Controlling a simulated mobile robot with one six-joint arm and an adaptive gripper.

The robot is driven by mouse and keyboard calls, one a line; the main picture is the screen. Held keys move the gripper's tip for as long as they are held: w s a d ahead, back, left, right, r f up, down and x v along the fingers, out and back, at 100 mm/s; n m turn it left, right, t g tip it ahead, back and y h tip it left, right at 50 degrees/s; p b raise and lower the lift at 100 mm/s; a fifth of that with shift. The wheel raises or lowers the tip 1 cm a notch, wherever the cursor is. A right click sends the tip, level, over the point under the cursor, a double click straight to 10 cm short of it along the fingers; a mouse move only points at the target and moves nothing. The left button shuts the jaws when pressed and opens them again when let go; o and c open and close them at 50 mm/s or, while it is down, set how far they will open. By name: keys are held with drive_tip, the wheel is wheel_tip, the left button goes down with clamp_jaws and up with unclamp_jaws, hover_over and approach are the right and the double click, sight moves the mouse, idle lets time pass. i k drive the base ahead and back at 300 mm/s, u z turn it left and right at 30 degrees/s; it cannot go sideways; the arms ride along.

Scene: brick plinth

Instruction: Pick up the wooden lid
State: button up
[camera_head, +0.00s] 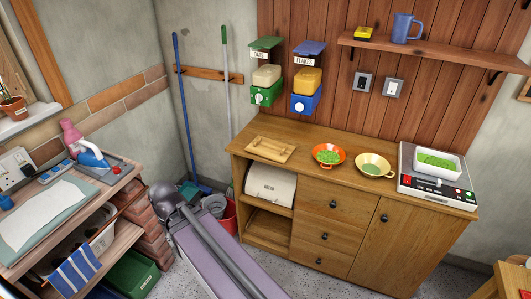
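The wooden lid (271,149) is a pale flat rectangular board with a raised bar along its top. It lies on the left end of the wooden cabinet top (320,137), near the front edge. Nothing lies on it or covers it. A grey and lavender part of my body shows at the bottom centre, below and left of the cabinet. I cannot make out my gripper in this view, and nothing of mine touches the lid.
An orange bowl (328,156) and a yellow bowl (375,166) with green contents stand right of the lid. A scale (438,186) with a white tray (455,170) is farther right. Two dispensers (265,86) (306,90) hang above. A bread bin (270,188) sits below in the cabinet.

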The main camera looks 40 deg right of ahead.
sight(272, 149)
drive_tip(key=u, duration=0.1)
drive_tip(key=k, duration=0.75)
drive_tip(key=z, duration=1.2)
drive_tip(key=i, duration=1.05)
drive_tip(key=u, duration=0.1)
